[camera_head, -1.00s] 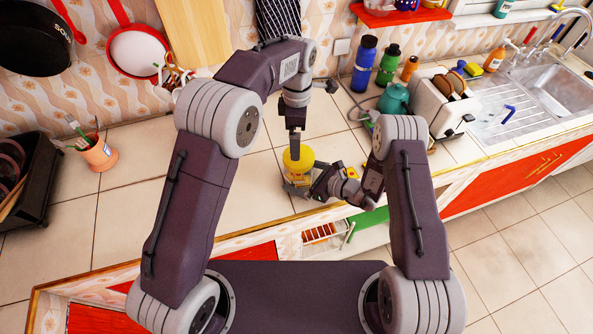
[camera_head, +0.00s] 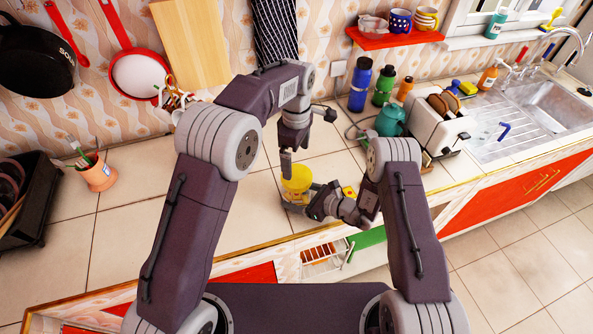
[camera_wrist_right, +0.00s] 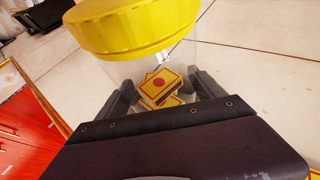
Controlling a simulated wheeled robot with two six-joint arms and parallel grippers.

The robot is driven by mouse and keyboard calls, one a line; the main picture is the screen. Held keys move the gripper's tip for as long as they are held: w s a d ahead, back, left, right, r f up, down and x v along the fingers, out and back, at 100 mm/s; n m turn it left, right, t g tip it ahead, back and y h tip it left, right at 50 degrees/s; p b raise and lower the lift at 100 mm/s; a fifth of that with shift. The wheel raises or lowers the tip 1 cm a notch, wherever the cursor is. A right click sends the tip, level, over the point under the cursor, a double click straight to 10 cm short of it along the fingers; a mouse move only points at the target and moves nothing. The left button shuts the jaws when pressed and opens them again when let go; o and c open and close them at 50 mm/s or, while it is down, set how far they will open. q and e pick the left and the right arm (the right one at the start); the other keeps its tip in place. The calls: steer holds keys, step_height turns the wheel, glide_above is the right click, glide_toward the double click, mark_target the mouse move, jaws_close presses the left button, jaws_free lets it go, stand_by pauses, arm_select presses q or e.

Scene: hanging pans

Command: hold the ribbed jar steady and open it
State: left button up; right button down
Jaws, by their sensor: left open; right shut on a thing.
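The jar has a yellow lid (camera_head: 297,179) with a ribbed rim and a clear body (camera_wrist_right: 187,57). It stands near the counter's front edge, and a yellow-and-red box (camera_wrist_right: 160,87) shows through its wall. My right gripper (camera_head: 314,203) is shut around the jar's body from the right; its fingers show on both sides of the body in the right wrist view (camera_wrist_right: 160,90). My left gripper (camera_head: 288,170) is open and points down at the lid's left part. I cannot tell whether it touches the lid. The lid (camera_wrist_right: 130,28) sits over the body's top.
A toaster (camera_head: 430,122), a teal kettle (camera_head: 391,120) and several bottles stand behind on the right. An orange cup (camera_head: 97,172) and a dark rack (camera_head: 25,205) are on the left. The counter between cup and jar is clear.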

mark_target(297, 175)
arm_select(q)
steer(key=m, duration=0.6)
steer(key=shift+m, duration=0.4)
steer(key=m, duration=0.9)
steer(key=shift+m, duration=0.4)
steer(key=m, duration=0.9)
steer(key=shift+m, duration=0.3)
steer(key=m, duration=0.3)
steer(key=shift+m, duration=0.3)
steer(key=m, duration=0.5)
steer(key=shift+d+m, duration=0.1)
steer(key=shift+m, duration=0.3)
steer(key=m, duration=0.5)
steer(key=shift+m, duration=0.4)
step_height(297, 175, down, 8)
